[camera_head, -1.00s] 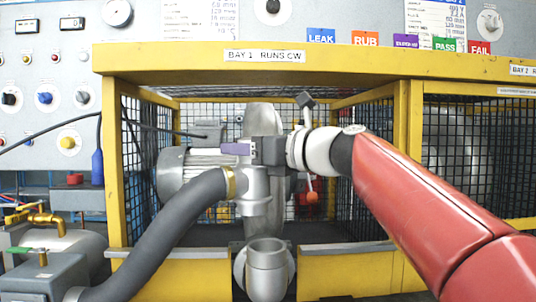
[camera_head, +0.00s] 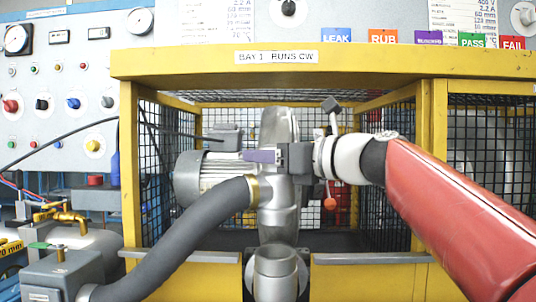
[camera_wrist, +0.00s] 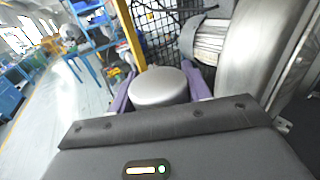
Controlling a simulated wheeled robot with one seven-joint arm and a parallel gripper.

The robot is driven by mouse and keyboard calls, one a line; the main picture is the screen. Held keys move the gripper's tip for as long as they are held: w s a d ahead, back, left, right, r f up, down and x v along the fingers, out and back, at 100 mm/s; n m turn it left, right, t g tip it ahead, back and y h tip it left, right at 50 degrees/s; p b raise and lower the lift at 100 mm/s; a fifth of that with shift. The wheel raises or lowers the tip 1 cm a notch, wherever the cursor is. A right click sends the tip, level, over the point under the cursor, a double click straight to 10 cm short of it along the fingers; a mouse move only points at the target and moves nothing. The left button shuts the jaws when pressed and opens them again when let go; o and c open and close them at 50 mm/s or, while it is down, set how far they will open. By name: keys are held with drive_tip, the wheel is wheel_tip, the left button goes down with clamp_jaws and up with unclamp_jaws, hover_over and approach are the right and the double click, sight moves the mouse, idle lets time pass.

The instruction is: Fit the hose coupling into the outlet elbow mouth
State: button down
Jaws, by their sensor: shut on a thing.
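My gripper (camera_head: 264,157), with purple fingers, is shut on the hose coupling (camera_head: 280,203), a silver piece upright below the fingers. A brass band (camera_head: 253,191) joins it to the thick grey hose on its left. In the wrist view the coupling's round grey top (camera_wrist: 160,87) sits between the two purple fingers. The outlet elbow (camera_head: 275,277) is silver, at the bottom centre, with its round mouth (camera_head: 276,260) facing up. The coupling hangs over the mouth, roughly in line with it in the picture. A small gap seems to show; the depth between them is unclear.
The blower motor (camera_head: 210,175) stands behind, inside a yellow-framed bay (camera_head: 130,170) with mesh walls. The grey hose (camera_head: 180,232) curves down to a grey box (camera_head: 62,275) at the lower left.

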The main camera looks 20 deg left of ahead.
sight(291, 201)
drive_tip(key=shift+f+b, duration=1.5)
drive_tip(key=shift+f, duration=0.65)
drive_tip(key=shift+p, duration=0.6)
drive_tip(key=shift+f+b, duration=1.25)
drive_tip(key=shift+f, duration=0.5)
drive_tip(key=c, duration=0.6)
unclamp_jaws()
drive_tip(key=shift+d, duration=0.1)
drive_tip(key=v, duration=0.7)
drive_tip(key=shift+s+d+b, duration=0.1)
drive_tip(key=shift+d+b, duration=0.2)
